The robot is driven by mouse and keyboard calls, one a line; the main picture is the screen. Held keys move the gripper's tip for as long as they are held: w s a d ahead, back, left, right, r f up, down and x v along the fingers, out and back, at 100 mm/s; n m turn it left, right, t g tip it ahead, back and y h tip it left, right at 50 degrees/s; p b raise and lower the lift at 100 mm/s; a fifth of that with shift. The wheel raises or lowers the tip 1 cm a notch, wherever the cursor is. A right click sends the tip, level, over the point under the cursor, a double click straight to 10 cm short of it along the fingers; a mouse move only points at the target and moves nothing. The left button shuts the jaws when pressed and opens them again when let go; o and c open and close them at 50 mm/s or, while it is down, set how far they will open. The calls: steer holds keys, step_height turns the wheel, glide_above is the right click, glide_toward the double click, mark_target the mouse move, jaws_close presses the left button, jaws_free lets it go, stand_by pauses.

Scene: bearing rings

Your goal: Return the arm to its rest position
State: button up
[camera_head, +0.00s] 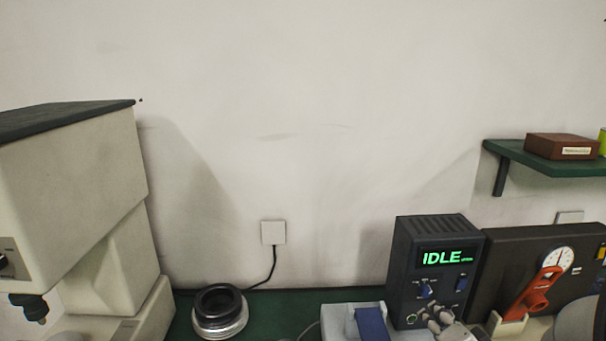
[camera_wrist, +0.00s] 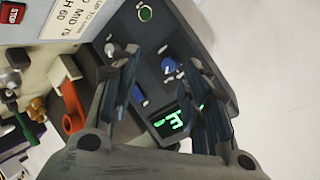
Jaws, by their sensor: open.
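My gripper (camera_wrist: 165,68) shows in the wrist view with its two dark fingers spread apart and nothing between them. Behind the fingers is the dark control box with a lit green display (camera_wrist: 172,122) and blue knobs. The same control box (camera_head: 403,265) stands at the lower right in the head view, with its display reading IDLE. I cannot tell whether the grey shapes at its lower front in the head view are part of my gripper. No bearing ring can be made out for certain.
A large pale machine (camera_head: 75,190) fills the left. A red-orange handle (camera_head: 533,293) and gauge are at right. A green shelf (camera_head: 545,160) holds a brown box (camera_head: 560,146). The wall area above is clear.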

steer(key=s+a+r+n+g, duration=0.2)
steer(key=s+a+n, duration=0.2)
steer(key=s, duration=0.4)
steer(key=s+a+r+n+g+y, duration=0.1)
steer(key=s+a+r+n+g, duration=0.1)
steer(key=s, duration=0.6)
steer(key=s+a+r+n+g, duration=0.3)
steer(key=s+a+n+g, duration=0.1)
steer(key=s+a, duration=0.4)
steer(key=shift+s+a+n, duration=0.25)
steer(key=shift+s+n, duration=0.05)
steer(key=shift+n, duration=0.6)
steer(key=shift+r, duration=0.1)
